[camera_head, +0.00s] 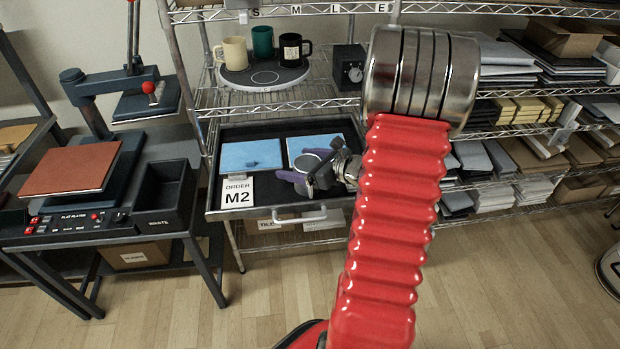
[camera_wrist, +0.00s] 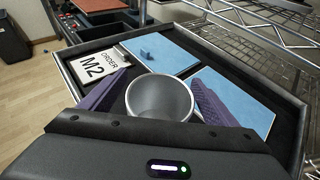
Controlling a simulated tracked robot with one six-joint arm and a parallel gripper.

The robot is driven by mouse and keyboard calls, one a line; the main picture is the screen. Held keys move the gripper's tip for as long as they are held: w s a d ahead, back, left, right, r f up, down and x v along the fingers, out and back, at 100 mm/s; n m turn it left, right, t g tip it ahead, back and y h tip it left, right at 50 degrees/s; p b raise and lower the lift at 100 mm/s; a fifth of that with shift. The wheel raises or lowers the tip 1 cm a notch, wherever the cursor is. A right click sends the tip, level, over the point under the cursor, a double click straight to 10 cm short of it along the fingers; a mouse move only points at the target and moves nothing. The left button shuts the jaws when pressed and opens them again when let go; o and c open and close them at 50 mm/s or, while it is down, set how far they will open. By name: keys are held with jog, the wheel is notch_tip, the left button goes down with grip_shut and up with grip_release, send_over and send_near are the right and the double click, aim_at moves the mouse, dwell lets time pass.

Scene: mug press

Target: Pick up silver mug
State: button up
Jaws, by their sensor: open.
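The silver mug (camera_wrist: 160,98) stands upright in the black tray (camera_wrist: 68,75), its open mouth facing my wrist camera. In the wrist view it sits between the purple fingers of my gripper (camera_wrist: 161,76), one finger on each side. The fingers are open; I cannot tell whether either touches the mug. In the head view the mug (camera_head: 308,161) is partly hidden by my gripper (camera_head: 306,177).
Cream, green and black mugs stand on a round plate (camera_head: 265,79) on the shelf above. A press (camera_head: 108,95) and waste bin (camera_head: 160,192) stand left.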

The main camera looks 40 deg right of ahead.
dwell(0.4)
jog(key=c, duration=1.4)
